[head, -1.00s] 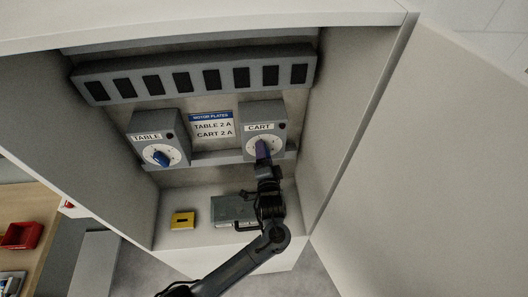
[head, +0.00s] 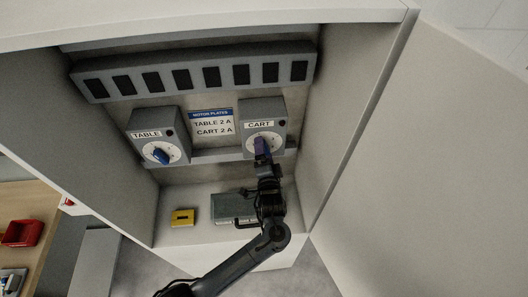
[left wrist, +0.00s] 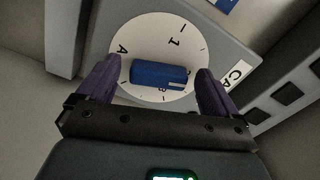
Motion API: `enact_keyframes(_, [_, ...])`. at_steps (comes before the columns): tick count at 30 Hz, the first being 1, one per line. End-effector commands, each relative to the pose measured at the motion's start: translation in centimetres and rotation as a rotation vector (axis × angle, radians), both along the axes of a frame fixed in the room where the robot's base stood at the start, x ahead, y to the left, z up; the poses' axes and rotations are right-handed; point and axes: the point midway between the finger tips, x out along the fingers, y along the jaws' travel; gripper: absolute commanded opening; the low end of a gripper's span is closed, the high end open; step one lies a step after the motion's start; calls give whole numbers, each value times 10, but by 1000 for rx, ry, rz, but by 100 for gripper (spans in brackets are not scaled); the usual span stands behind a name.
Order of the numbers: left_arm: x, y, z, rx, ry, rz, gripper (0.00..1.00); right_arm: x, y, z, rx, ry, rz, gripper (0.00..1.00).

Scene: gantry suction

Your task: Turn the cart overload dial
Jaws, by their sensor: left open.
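The CART overload unit (head: 270,112) is a grey box on the right of the cabinet's back wall. Its white round dial (head: 249,143) is mostly behind my left gripper (head: 261,147) in the head view. In the left wrist view the white dial (left wrist: 176,40) carries an "A", a "1" and other marks. Its blue bar knob (left wrist: 159,75) lies nearly level across the picture. My left gripper (left wrist: 159,85) is open, one purple finger near each end of the knob, with a small gap visible on both sides. My right gripper is not in view.
The TABLE unit (head: 151,126) with its blue knob (head: 160,155) is to the left. A plate between them (head: 212,126) reads "TABLE 2 A, CART 2 A". A yellow box (head: 182,218) and a grey box (head: 228,206) sit on the cabinet floor. The cabinet door (head: 430,170) stands open at right.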

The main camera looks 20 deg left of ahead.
Motion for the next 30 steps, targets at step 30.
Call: enact_keyframes(30, [-92, -49, 0, -1, 0, 0, 94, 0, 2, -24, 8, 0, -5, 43])
